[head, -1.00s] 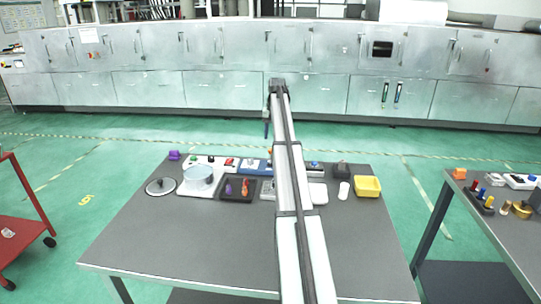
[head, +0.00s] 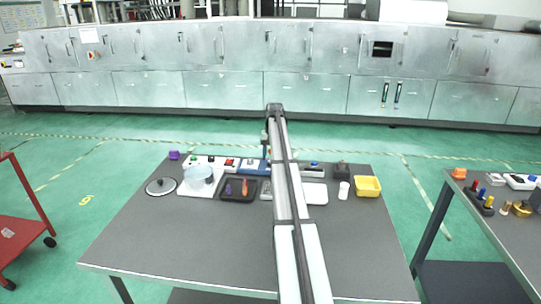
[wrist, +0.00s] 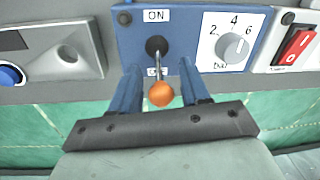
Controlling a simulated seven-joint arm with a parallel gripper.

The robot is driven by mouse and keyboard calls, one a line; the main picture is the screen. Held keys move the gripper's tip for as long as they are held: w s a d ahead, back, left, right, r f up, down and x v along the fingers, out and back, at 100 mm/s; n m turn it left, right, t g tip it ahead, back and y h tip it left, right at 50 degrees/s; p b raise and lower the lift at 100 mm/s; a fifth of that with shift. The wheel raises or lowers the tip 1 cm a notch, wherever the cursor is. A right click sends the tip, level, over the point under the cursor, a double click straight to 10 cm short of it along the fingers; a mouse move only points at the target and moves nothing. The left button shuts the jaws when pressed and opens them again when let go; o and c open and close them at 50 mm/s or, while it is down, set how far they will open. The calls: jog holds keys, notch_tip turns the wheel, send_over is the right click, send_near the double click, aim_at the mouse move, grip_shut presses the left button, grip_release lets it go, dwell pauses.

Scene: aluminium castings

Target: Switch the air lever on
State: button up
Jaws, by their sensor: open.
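The air lever (wrist: 160,93) is a thin metal stick with an orange ball, set in a black socket on a blue panel (wrist: 185,22). In the wrist view an "ON" label is above the socket. The lever points down the picture, away from "ON". My gripper (wrist: 158,82) is open, its two blue fingers on either side of the stick and ball, with gaps visible. In the head view the blue panel (head: 250,166) is at the table's far edge, partly behind my arm.
In the wrist view a numbered dial (wrist: 234,45) and a red rocker switch (wrist: 295,46) are right of the lever; a grey box with a blue button (wrist: 10,75) is left.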

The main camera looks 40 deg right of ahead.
grip_shut()
dwell(0.4)
jog(key=shift+s+a, duration=0.1)
jog(key=s+t+h, duration=0.1)
jog(key=a+t+h, duration=0.1)
jog(key=h, duration=0.1)
jog(key=shift+s+a+r+t, duration=0.1)
jog(key=shift+s+a+t, duration=0.2)
jog(key=shift+s+t, duration=0.1)
jog(key=shift+s+a+t+h, duration=0.2)
jog(key=shift+t+h, duration=0.3)
jog(key=shift+t, duration=0.05)
jog(key=shift+s+a+t+h, duration=0.2)
jog(key=shift+t+h, duration=0.3)
jog(key=shift+t, duration=0.05)
jog(key=shift+s+a+f+t+h, duration=0.2)
jog(key=shift+f+t+h, duration=0.05)
jog(key=shift+t+h, duration=0.55)
